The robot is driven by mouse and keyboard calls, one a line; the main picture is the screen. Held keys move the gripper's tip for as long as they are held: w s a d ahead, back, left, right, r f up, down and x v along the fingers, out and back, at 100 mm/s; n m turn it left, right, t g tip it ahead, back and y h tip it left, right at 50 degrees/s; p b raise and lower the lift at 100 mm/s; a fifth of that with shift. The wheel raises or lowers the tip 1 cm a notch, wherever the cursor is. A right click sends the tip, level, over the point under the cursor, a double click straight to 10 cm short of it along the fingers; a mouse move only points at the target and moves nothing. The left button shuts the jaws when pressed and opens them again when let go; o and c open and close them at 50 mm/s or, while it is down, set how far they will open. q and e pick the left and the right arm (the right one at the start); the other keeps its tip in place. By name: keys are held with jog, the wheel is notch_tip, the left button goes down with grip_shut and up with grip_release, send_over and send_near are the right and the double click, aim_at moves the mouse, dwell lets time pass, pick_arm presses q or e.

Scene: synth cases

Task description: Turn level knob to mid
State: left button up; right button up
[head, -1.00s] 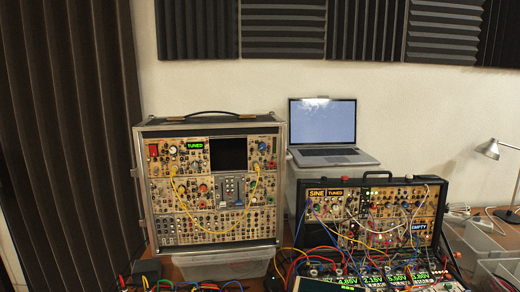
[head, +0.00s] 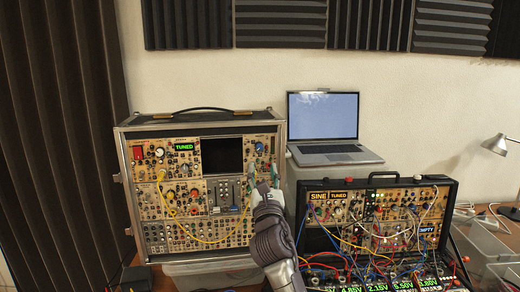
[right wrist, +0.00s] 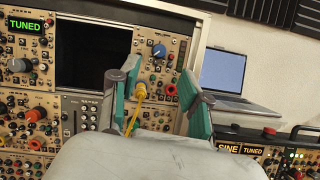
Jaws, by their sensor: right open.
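A tall synth case (head: 122,190) stands on the left, its panel full of knobs. A blue knob (head: 258,147) sits at its upper right; it also shows in the right wrist view (right wrist: 158,51). An orange knob (right wrist: 36,114) is farther left. I cannot read which is the level knob. My right gripper (head: 264,182) is in front of the case's right side, fingers pointing at the panel. In the right wrist view the green-padded fingers (right wrist: 162,98) are apart. A yellow cable plug (right wrist: 140,91) shows between them, nearer the left finger; contact cannot be told. My left gripper is not in view.
A yellow patch cable (head: 178,222) hangs across the panel. A second synth case (head: 449,200) with many cables stands at the right. A laptop (head: 323,118) is on a stand behind. The case's dark screen (right wrist: 92,55) is left of my fingers.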

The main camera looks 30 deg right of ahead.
aim_at(260, 149)
jog(key=p+x, duration=0.1)
jog(key=x, duration=0.7)
jog(key=shift+w, duration=0.1)
jog(key=shift+c, duration=0.2)
grip_shut()
